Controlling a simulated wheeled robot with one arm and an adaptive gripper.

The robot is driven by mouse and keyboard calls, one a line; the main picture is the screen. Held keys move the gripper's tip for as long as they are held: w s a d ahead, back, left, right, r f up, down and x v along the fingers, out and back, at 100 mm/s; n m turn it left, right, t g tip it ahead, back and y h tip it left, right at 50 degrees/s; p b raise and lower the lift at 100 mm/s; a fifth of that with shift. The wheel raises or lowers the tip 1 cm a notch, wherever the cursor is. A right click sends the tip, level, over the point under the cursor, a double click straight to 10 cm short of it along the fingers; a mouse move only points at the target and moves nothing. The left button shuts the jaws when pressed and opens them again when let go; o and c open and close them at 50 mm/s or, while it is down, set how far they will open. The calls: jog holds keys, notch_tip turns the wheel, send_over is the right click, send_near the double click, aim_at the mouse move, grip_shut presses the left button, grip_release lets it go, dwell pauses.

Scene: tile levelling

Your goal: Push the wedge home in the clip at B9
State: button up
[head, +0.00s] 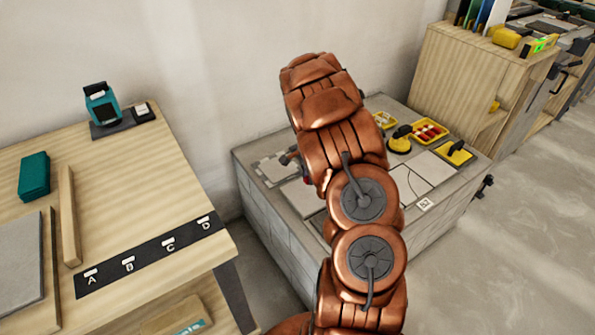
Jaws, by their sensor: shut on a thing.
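A grey tiled platform (435,235) stands in the middle of the head view, with tiles on top. My copper arm reaches over it and covers much of the surface. A small dark part of my gripper (289,158) shows at the arm's left side. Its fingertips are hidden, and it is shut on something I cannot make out. A small red patch shows beside it, too small to name. I cannot make out the clip at B9 or a wedge in it. A yellow tray (441,136) with red pieces sits at the platform's back right.
A wooden bench (130,190) stands left, with a strip marked A to D (150,256). A wooden cabinet (480,85) stands behind right.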

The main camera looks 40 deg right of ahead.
aim_at(309, 193)
jog(key=shift+w+d+f, duration=0.2)
jog(key=shift+w+d, duration=0.05)
jog(key=shift+f+b, duration=0.85)
jog(key=shift+f, duration=2)
jog(key=shift+s+d, duration=0.15)
jog(key=shift+d, duration=0.9)
jog(key=shift+s+d, duration=0.1)
jog(key=shift+d, duration=0.95)
jog(key=o, duration=0.9)
jog(key=shift+c, duration=0.2)
notch_tip(309, 193, up, 12)
dwell(0.3)
